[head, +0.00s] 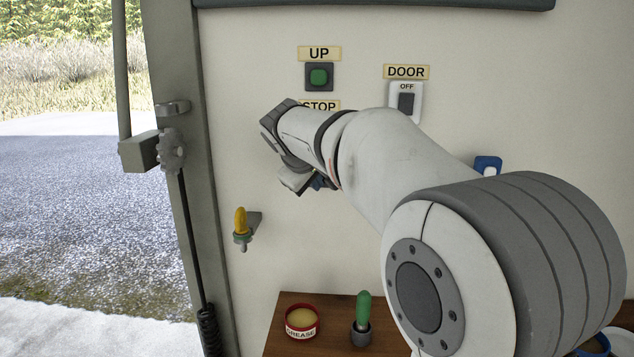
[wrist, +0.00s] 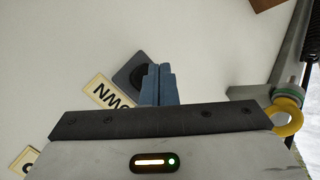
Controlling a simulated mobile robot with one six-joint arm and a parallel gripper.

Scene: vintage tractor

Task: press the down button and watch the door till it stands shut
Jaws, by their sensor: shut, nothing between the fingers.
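In the wrist view, the down button's dark square plate (wrist: 130,73) is on the pale wall beside a cream label (wrist: 106,92) reading DOWN, partly covered. My gripper (wrist: 159,70) is shut and empty, its blue fingertips in front of the plate. They hide part of the plate, and I cannot tell whether they touch the button. In the head view, my wrist hides the down button. The green UP button (head: 318,76) and part of the STOP label (head: 325,105) show above it. The doorway (head: 65,190) at left looks out on gravel; no door panel shows in it.
A DOOR switch (head: 406,102) marked OFF is right of the UP button. A yellow-handled fitting (head: 241,222) sticks out from the wall at lower left. A wooden bench (head: 338,328) below holds a grease tin (head: 302,322) and a green-handled tool (head: 362,311).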

